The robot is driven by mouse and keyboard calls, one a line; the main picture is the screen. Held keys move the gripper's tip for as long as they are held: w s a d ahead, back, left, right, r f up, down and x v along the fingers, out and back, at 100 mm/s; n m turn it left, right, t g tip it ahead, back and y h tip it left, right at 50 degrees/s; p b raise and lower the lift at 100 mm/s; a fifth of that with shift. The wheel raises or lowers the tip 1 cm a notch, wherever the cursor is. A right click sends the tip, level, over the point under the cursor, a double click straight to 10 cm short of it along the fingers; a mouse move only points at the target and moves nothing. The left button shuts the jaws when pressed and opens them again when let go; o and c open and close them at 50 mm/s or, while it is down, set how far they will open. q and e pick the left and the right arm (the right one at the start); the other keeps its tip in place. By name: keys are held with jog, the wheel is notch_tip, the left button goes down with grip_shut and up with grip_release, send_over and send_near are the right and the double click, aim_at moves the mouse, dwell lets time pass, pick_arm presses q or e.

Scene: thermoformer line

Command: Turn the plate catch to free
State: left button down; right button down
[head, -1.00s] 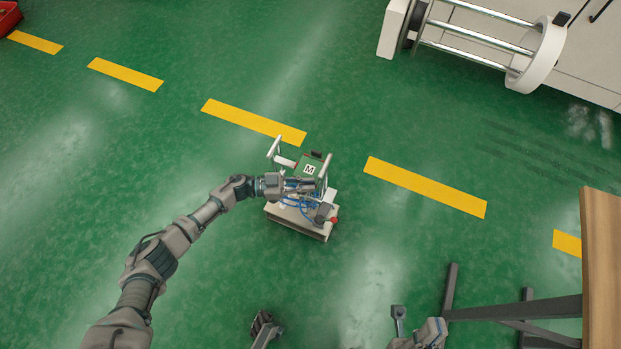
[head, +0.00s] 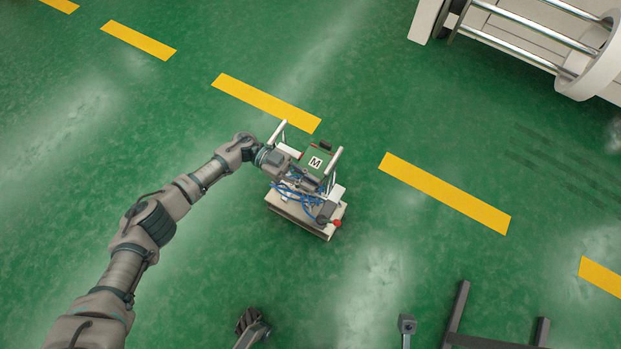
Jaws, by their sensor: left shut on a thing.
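A small white unit (head: 303,214) stands on the green floor near the middle of the head view. It carries a green plate marked M (head: 315,162), two pale handle bars, blue hoses and a red knob (head: 336,223). My left gripper (head: 320,186) reaches in from the left, over the unit just in front of the green plate. It is shut on a part of the unit, close to the right handle bar (head: 334,163). The gripper hides that part, and I cannot make out the plate catch or its position.
Yellow floor dashes (head: 446,193) run diagonally behind the unit. A white machine with metal rails (head: 530,35) stands at the top right. A dark metal frame (head: 460,315) is at the lower right. The floor around the unit is clear.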

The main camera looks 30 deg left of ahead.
pick_arm(q)
jog(key=shift+a+f, duration=0.1)
jog(key=shift+f, duration=0.05)
jog(key=c, duration=1.2)
grip_release()
jog(key=shift+w+a, duration=0.1)
jog(key=shift+a, duration=0.2)
jog(key=a, duration=0.7)
jog(key=shift+w, duration=0.15)
jog(key=shift+f, duration=0.1)
